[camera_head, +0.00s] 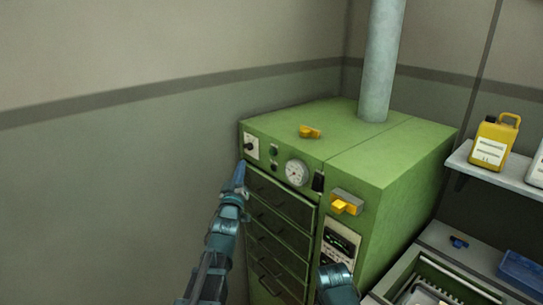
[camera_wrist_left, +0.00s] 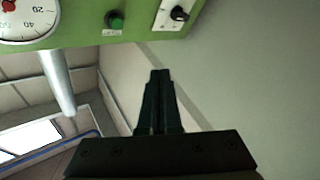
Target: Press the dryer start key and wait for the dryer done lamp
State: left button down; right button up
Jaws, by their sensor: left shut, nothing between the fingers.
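The green dryer (camera_head: 400,165) stands in the corner. On its front are a white plate with a black knob (camera_head: 250,146), two small dark round fittings, the upper one (camera_head: 273,151) above the lower one (camera_head: 274,165), and a round gauge (camera_head: 296,172). In the left wrist view a green button (camera_wrist_left: 115,20) with a small unreadable label sits between the gauge (camera_wrist_left: 28,25) and the knob (camera_wrist_left: 180,13). My left gripper (camera_head: 241,172) is shut and empty, just below the knob plate in the head view; its fingertips (camera_wrist_left: 159,75) are apart from the button. No lit lamp is clearly visible.
A yellow piece (camera_head: 309,131) lies on the dryer top, near the pipe (camera_head: 382,60). A yellow-handled latch (camera_head: 345,203) and a display panel (camera_head: 340,245) are on its right front. Drawers (camera_head: 280,235) lie below. A yellow jug (camera_head: 493,142) stands on the right shelf.

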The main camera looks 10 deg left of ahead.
pick_arm(q)
jog(key=w+d, duration=0.5)
jog(key=w, duration=0.2)
jog(key=shift+d, duration=0.25)
dwell(0.3)
jog(key=shift+w, duration=0.15)
dwell(1.9)
jog(key=shift+w+d, duration=0.2)
jog(key=shift+d, duration=0.05)
jog(key=shift+w+d, duration=0.25)
jog(key=shift+w, duration=0.1)
dwell(0.9)
jog(key=shift+s+a, duration=0.1)
jog(key=shift+s, duration=0.05)
dwell(0.3)
jog(key=shift+s+a, duration=0.4)
jog(key=shift+s, duration=0.15)
jog(key=shift+s+a, duration=0.8)
jog(key=shift+s, duration=0.2)
jog(key=shift+s+a, duration=0.75)
jog(key=shift+s, duration=0.2)
